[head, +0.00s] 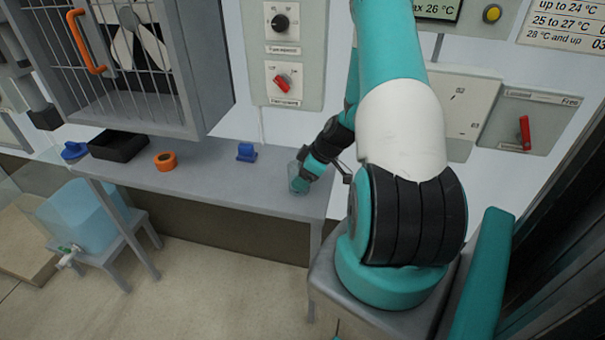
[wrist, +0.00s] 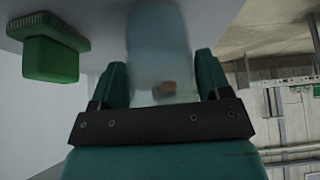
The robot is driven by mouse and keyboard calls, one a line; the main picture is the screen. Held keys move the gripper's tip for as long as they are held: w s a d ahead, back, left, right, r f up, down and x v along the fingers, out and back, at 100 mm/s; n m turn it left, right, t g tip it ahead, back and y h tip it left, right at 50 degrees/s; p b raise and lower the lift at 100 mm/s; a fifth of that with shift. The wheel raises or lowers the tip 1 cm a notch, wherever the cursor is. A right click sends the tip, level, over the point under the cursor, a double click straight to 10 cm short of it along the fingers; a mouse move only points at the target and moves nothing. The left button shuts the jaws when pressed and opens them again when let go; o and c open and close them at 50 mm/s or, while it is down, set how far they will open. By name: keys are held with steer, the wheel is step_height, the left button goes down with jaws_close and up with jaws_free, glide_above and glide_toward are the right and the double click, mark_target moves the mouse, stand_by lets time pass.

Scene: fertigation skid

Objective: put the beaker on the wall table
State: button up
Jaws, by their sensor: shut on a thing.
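The beaker (head: 293,178) is a clear, pale glass vessel at the right end of the grey wall table (head: 225,178). My gripper (head: 299,184) is shut on it. In the wrist view the beaker (wrist: 158,50) stands between the two teal fingers of my gripper (wrist: 160,85), and a small reddish-brown patch shows through its lower part. The beaker is at or just over the table top; I cannot tell whether its base touches. My gripper hides part of it in the head view.
A blue block-like thing (head: 246,152), an orange ring (head: 165,161) and a black tray (head: 118,145) stand left along the table. A caged fan (head: 130,60) hangs above. A green brush-like thing (wrist: 50,55) shows in the wrist view. Bare table lies between the blue thing and the beaker.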

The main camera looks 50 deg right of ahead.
steer(key=shift+f, duration=0.15)
steer(key=o, duration=1)
steer(key=shift+o, duration=0.2)
